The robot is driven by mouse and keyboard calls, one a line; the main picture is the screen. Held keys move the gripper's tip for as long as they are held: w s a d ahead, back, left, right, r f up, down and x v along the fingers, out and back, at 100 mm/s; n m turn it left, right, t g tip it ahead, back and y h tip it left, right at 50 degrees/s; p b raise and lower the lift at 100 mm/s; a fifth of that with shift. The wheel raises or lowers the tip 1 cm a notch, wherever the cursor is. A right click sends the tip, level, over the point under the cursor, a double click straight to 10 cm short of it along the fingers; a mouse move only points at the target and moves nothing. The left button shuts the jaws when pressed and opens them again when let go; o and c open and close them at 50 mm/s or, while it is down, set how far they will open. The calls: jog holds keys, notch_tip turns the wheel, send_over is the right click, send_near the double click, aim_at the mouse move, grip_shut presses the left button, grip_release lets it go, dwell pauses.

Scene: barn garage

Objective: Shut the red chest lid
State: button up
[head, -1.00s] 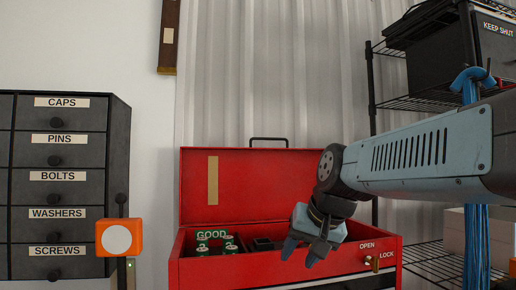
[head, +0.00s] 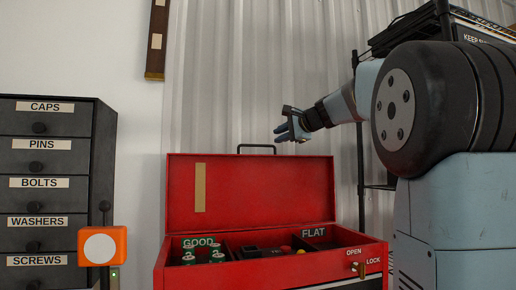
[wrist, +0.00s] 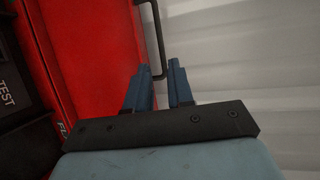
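The red chest (head: 330,268) stands in front of me with its red lid (head: 262,190) raised upright. A dark handle (head: 257,147) sticks up from the lid's top edge. My gripper (head: 280,132) is above the lid's top edge, just right of the handle in the head view. In the wrist view my gripper (wrist: 162,88) shows two blue fingers spread apart with nothing between them. The handle (wrist: 155,40) lies beyond the fingertips there, and the red lid (wrist: 95,50) is to the left. I cannot tell whether a finger touches the handle.
A drawer cabinet (head: 57,185) and an orange box (head: 103,246) stand left; wire shelves (head: 408,30) are right.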

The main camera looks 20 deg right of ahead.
aim_at(258, 146)
jog(key=x, duration=1.3)
jog(key=shift+w+a+f, duration=0.1)
jog(key=shift+a, duration=0.05)
grip_shut()
jog(key=shift+f, duration=0.1)
